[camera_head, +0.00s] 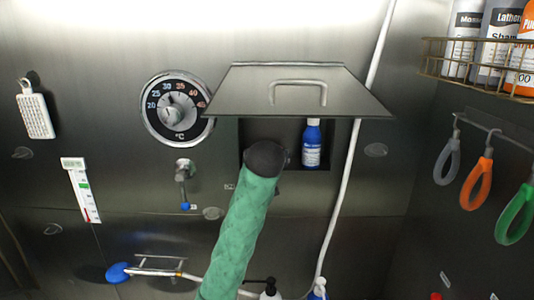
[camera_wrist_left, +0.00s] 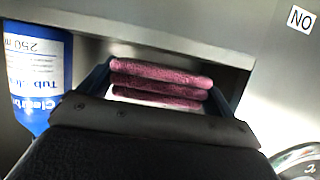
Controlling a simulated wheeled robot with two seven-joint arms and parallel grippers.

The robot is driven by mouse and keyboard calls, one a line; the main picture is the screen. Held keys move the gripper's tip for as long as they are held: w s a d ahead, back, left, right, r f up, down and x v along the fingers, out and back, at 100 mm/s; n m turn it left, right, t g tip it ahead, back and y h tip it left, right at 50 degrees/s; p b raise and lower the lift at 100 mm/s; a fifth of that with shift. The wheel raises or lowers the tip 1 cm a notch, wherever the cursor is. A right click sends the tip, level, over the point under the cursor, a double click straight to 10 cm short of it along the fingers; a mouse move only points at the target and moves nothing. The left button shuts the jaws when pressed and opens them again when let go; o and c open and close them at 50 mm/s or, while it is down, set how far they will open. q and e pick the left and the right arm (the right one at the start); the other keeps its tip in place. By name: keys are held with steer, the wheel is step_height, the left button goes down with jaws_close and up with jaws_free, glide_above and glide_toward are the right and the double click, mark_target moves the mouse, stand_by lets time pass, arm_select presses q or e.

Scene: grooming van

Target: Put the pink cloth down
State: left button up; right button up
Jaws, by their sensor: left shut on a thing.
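The pink cloth (camera_wrist_left: 160,75) shows in the left wrist view as a folded stack of dark pink layers. My left gripper (camera_wrist_left: 160,90) is shut on it, with a dark blue finger at each side. In the head view my green-sleeved left arm reaches up to the wall recess (camera_head: 258,130), and its dark wrist end covers the recess's lower middle. The gripper and cloth are hidden behind it there. I cannot tell whether the cloth touches the recess floor. My right gripper is not in view.
A blue bottle (camera_head: 312,145) stands in the recess, right of my wrist; it also shows close by in the left wrist view (camera_wrist_left: 38,75). A flap with a handle (camera_head: 298,88) is raised above the recess. A pale hose (camera_head: 350,165) runs down on the right.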

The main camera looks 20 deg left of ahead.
arm_select(q)
steer(key=shift+f, duration=0.1)
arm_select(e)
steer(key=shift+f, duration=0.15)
arm_select(q)
steer(key=shift+f, duration=0.6)
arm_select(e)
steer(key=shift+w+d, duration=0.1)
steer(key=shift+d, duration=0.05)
arm_select(q)
steer(key=o, duration=0.8)
steer(key=shift+c, duration=0.2)
steer(key=shift+r, duration=0.1)
steer(key=shift+r, duration=0.5)
steer(key=b+v, duration=0.4)
steer(key=v, duration=0.8)
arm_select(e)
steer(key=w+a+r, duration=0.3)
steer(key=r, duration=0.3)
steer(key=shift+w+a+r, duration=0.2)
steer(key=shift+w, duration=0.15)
